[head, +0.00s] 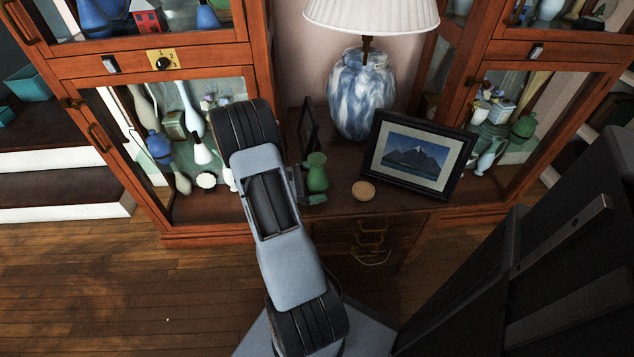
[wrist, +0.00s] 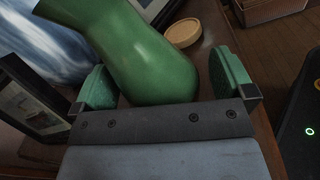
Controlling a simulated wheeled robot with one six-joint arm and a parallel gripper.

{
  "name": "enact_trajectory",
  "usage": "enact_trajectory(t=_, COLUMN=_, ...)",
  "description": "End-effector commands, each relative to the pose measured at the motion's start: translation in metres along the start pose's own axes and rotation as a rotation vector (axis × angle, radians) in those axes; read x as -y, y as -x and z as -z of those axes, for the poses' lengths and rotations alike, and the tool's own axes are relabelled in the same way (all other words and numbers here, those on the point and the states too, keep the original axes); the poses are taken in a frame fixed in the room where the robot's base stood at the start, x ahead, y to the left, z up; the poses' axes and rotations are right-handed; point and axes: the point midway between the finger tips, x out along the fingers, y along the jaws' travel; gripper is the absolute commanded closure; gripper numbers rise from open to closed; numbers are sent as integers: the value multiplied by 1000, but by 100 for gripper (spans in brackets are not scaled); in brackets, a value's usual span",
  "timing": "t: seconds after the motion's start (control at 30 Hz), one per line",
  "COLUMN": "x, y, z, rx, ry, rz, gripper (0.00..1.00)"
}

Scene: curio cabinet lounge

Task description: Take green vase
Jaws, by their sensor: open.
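The green vase (head: 316,172) stands on the dark wooden table (head: 335,205) in front of the blue-and-white lamp. In the wrist view the green vase (wrist: 150,60) fills the upper middle, with its lower body between my gripper's two green-padded fingers. My gripper (wrist: 163,82) is open, with one finger on each side of the vase. A gap shows between the vase and the right finger; the left finger is close to the vase, and I cannot tell if it touches. In the head view my arm hides most of my gripper (head: 314,200).
A round wooden lid or coaster (head: 363,190) lies right of the vase. A framed mountain picture (head: 415,155) stands behind it, and a dark frame (head: 308,127) stands behind the vase at left. The lamp (head: 361,95) is close behind. Glass cabinets (head: 160,215) flank the table.

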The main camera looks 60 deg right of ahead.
Motion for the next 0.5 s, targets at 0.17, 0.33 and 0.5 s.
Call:
enact_trajectory(t=0.17, x=0, y=-5, z=0, rx=0, ry=-1, rz=-1, gripper=0)
enact_trajectory(t=0.33, x=0, y=-5, z=0, rx=0, ry=-1, rz=-1, gripper=1)
enact_trajectory(t=0.5, x=0, y=-5, z=0, rx=0, ry=0, rz=-1, gripper=17)
